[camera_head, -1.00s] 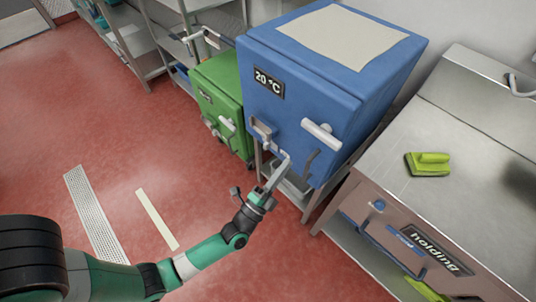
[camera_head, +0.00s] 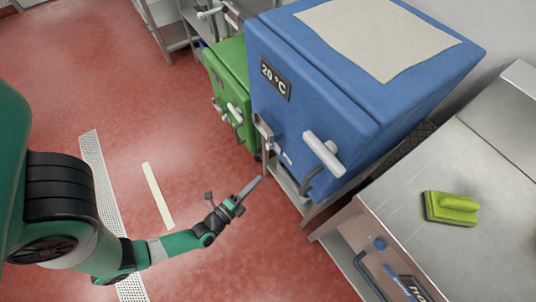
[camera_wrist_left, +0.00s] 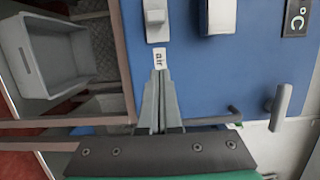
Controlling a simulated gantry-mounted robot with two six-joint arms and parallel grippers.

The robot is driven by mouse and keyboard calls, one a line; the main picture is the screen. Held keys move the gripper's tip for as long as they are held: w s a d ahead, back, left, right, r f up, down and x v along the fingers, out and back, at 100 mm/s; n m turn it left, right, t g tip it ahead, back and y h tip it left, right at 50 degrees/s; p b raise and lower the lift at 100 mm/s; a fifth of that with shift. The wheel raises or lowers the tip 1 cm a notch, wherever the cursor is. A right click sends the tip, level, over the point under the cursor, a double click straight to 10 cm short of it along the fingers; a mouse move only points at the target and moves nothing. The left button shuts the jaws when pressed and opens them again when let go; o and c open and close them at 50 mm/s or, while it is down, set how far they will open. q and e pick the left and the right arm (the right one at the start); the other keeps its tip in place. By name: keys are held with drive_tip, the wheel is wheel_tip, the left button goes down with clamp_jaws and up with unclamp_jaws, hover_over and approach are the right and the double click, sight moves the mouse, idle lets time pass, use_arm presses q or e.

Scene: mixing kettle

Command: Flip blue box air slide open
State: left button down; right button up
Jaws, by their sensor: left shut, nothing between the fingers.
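The blue box (camera_head: 320,95) with a "20 °C" plate (camera_head: 275,79) and a white handle (camera_head: 323,153) stands on a metal frame in the head view. In the left wrist view its blue face (camera_wrist_left: 215,75) carries an "air" label (camera_wrist_left: 158,57) and, just past it, a light grey slide with a raised tab (camera_wrist_left: 155,18). My left gripper (camera_head: 254,184) is shut and empty, low in front of the box and apart from it in the head view. In the wrist view its closed fingertips (camera_wrist_left: 159,73) point at the "air" label. My right gripper is not in view.
A green box (camera_head: 228,80) stands left of the blue one. A steel counter (camera_head: 500,180) with a green scrubber (camera_head: 451,207) is on the right. A grey bin (camera_wrist_left: 45,55) shows in the wrist view. The red floor (camera_head: 170,90) in front is largely clear.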

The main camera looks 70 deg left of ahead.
sight(276, 147)
use_arm(q)
drive_tip(key=b+x, duration=0.4)
drive_tip(key=x, duration=0.5)
drive_tip(key=shift+w+a+f, duration=0.1)
drive_tip(key=shift+w+a, duration=0.15)
drive_tip(key=shift+a, duration=0.5)
drive_tip(key=shift+s+a+b, duration=0.25)
drive_tip(key=shift+a+b, duration=0.05)
drive_tip(key=shift+a, duration=0.05)
drive_tip(key=shift+s+a+r, duration=0.2)
drive_tip(key=shift+a, duration=0.15)
drive_tip(key=shift+a+p, duration=0.45)
drive_tip(key=shift+a, duration=0.15)
drive_tip(key=shift+s+a+f, duration=0.1)
